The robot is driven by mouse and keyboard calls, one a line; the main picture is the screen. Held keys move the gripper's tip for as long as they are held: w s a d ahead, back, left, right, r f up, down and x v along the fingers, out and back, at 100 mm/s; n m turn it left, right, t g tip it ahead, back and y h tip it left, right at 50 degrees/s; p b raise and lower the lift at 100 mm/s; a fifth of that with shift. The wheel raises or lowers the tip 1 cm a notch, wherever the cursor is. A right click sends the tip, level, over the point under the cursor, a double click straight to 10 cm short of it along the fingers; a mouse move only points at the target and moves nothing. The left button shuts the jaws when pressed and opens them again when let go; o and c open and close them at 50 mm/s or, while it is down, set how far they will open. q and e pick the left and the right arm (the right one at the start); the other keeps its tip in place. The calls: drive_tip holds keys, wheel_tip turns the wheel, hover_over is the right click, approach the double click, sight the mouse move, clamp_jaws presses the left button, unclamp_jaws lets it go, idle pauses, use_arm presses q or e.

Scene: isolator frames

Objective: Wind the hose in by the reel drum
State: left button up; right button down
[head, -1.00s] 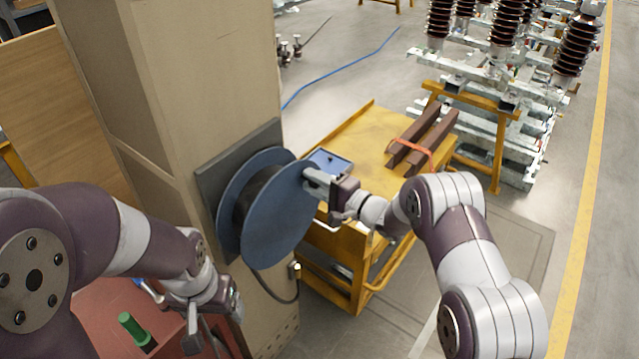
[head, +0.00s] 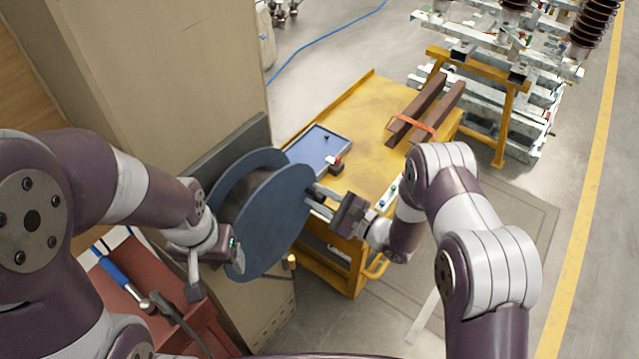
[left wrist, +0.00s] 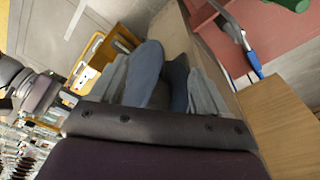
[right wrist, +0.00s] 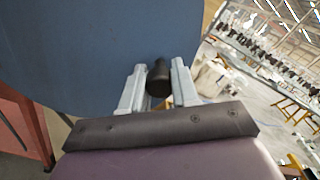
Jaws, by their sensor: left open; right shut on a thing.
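The reel drum (head: 268,222), with two blue round flanges, stands against the tan cabinet on a dark plate in the head view. A dark winding or core (head: 232,192) shows between the flanges. My right gripper (head: 318,196) is shut on a handle at the outer flange's right edge; its black knob (right wrist: 158,78) sits between the fingers in the right wrist view. My left gripper (head: 215,272) is open and empty by the drum's lower left. The left wrist view shows the flanges (left wrist: 148,72) beyond its fingers. A brass fitting (head: 291,261) shows below the drum; no loose hose is clear.
A yellow cart (head: 372,105) behind the drum carries a blue tray (head: 320,148) and brown bars (head: 425,108). The floor at right is clear.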

drive_tip(key=shift+f+m, duration=0.55)
drive_tip(key=shift+m, duration=0.05)
drive_tip(key=c, duration=0.8)
unclamp_jaws()
drive_tip(key=shift+c, duration=0.2)
drive_tip(key=shift+s+d+f+b, duration=0.15)
drive_tip(key=shift+d+b, duration=0.15)
drive_tip(key=shift+b, duration=0.15)
drive_tip(key=b+v, duration=0.3)
drive_tip(key=v, duration=0.9)
drive_tip(key=shift+b, duration=0.4)
